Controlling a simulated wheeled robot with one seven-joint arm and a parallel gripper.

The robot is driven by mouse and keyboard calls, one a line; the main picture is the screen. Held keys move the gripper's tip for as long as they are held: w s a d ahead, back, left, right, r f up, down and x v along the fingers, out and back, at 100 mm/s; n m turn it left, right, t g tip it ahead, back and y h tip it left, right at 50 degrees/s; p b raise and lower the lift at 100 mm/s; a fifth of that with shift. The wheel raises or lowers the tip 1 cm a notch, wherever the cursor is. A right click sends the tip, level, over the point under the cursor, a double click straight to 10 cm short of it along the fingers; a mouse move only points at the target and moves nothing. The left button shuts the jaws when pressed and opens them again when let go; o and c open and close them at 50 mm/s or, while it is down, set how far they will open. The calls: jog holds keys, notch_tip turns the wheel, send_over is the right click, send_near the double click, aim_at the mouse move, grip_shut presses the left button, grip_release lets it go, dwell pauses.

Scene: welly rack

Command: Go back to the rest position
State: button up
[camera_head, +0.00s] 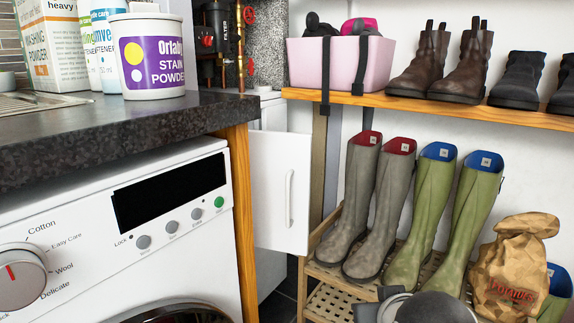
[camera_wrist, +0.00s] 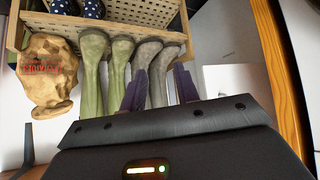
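My gripper (camera_wrist: 160,82) shows in the wrist view with its two dark purple fingers apart and nothing clearly held between them. The grey wellies with red linings (camera_head: 377,205) stand upright on the slatted wooden rack (camera_head: 328,302). They also show upside down behind the fingers in the wrist view (camera_wrist: 157,62). The green wellies with blue linings (camera_head: 446,218) stand just right of them and also show in the wrist view (camera_wrist: 105,65). In the head view, part of my arm (camera_head: 425,308) covers the rack's lower front; my fingers are not visible there.
A crumpled brown paper bag (camera_head: 513,270) stands right of the green wellies. A wooden shelf (camera_head: 450,105) above holds a pink bin (camera_head: 340,65) and brown boots (camera_head: 440,65). A washing machine (camera_head: 130,230) and dark worktop (camera_head: 120,125) fill the left. A white door (camera_head: 278,190) stands between.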

jog(key=s+f+g, duration=0.3)
jog(key=s, duration=0.6)
notch_tip(320, 180, up, 12)
jog(key=p, duration=1.2)
jog(key=shift+w+r+y, duration=0.15)
jog(key=shift+w+y, duration=0.15)
jog(key=shift+w, duration=0.05)
jog(key=shift+o, duration=0.4)
